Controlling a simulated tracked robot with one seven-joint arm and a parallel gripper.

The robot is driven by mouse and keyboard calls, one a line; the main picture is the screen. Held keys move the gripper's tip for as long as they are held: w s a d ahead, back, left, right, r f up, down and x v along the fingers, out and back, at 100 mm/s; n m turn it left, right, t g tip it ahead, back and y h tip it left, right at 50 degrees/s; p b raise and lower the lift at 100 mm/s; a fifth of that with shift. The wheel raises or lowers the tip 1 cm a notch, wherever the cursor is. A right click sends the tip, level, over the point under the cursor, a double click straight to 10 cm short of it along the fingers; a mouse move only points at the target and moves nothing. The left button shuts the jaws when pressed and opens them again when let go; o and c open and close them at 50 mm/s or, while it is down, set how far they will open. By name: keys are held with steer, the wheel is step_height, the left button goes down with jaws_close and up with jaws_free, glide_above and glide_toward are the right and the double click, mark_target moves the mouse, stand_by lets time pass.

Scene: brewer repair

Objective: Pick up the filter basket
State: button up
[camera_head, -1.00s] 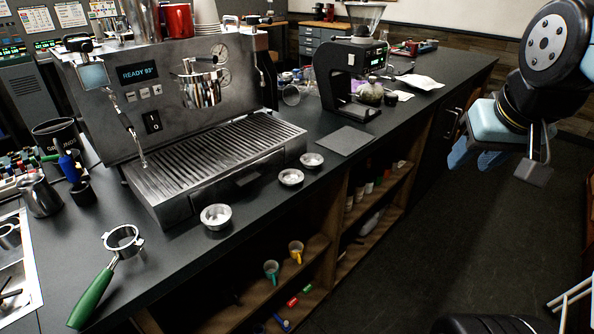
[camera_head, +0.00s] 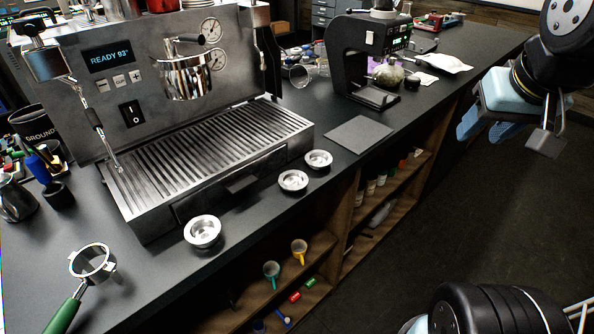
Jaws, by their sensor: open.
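Three small round metal baskets stand on the counter in front of the brewer: a larger one (camera_head: 202,232) at left, one in the middle (camera_head: 293,181) and one at right (camera_head: 318,160). I cannot tell which of them is the filter basket meant. A portafilter (camera_head: 92,262) with a green handle lies at the lower left, its ring seemingly empty. My gripper (camera_head: 484,130) hangs at the upper right, beyond the counter's front edge and well apart from the baskets. Its blue fingers are open, with nothing seen between them.
The steel brewer (camera_head: 145,80) with its drip tray (camera_head: 215,150) stands behind the baskets. A dark mat (camera_head: 358,134) lies to their right, before a black grinder (camera_head: 350,60). Open wooden shelves (camera_head: 340,235) with cups are below the counter edge. Floor at right is clear.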

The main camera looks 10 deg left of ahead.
steer(key=shift+o, duration=0.8)
steer(key=shift+w+a, duration=0.15)
steer(key=o, duration=0.6)
steer(key=w+a+n+g, duration=0.1)
steer(key=w+a, duration=0.3)
steer(key=a, duration=0.1)
steer(key=shift+w+a+n+g+y, duration=0.3)
steer(key=shift+w+a+n, duration=0.1)
steer(key=shift+o, duration=1.1)
steer(key=w+a+f+n+g, duration=0.1)
steer(key=w+a, duration=0.2)
steer(key=a, duration=0.4)
steer(key=shift+w+a+f+n+g, duration=0.3)
steer(key=shift+w+f, duration=0.05)
steer(key=shift+f, duration=0.05)
steer(key=n+g, duration=0.2)
steer(key=n, duration=0.1)
glide_above(294, 185)
step_height(294, 185, down, 7)
steer(key=f, duration=0.7)
steer(key=shift+s+a+f, duration=0.1)
steer(key=shift+s+f, duration=0.05)
steer(key=shift+s, duration=0.2)
steer(key=shift+w+f, duration=0.2)
steer(key=shift+f, duration=1.4)
steer(key=shift+w+f, duration=0.2)
steer(key=shift+f, duration=1.35)
